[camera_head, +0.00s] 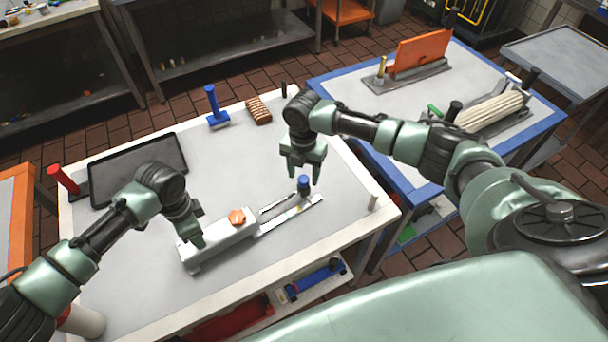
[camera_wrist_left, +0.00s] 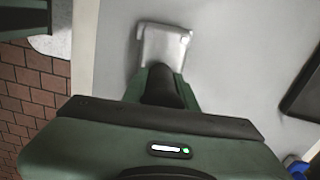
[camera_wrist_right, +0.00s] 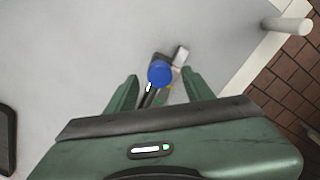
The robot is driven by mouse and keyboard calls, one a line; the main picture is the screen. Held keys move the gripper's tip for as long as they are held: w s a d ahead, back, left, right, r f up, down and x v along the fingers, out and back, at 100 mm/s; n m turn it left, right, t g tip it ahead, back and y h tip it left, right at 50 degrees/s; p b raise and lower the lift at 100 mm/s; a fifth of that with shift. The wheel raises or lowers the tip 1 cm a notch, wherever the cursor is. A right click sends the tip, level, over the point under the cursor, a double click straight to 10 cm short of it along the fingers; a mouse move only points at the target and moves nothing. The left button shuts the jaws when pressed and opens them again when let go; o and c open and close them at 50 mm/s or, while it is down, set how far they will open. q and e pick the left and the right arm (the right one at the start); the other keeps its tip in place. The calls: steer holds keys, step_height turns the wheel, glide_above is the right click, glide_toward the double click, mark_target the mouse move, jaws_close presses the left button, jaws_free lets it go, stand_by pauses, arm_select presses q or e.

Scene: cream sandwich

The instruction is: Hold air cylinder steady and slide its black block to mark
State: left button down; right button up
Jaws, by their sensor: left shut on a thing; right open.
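The air cylinder has a light grey body (camera_head: 222,240) lying on the white table, with an orange piece on top and pale rails (camera_head: 290,215) reaching to the right. A blue round knob (camera_head: 303,181) stands by the rails. It also shows in the right wrist view (camera_wrist_right: 159,72), with a dark part beside and below it; I cannot clearly make out the black block. My left gripper (camera_head: 195,238) is shut on the grey body, whose end shows in the left wrist view (camera_wrist_left: 165,38). My right gripper (camera_head: 304,174) is open just above the knob, its fingers on either side in the wrist view.
A black tray (camera_head: 135,165) lies at the table's left, near a red-handled tool (camera_head: 64,180). A blue-handled tool (camera_head: 214,108) and a brown ridged piece (camera_head: 258,110) are at the back. A pale peg (camera_head: 373,202) stands near the right edge. The table's middle is clear.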

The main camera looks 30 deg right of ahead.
mark_target(304, 179)
step_height(304, 179, up, 11)
stand_by(0.3)
steer(key=shift+d+f, duration=0.1)
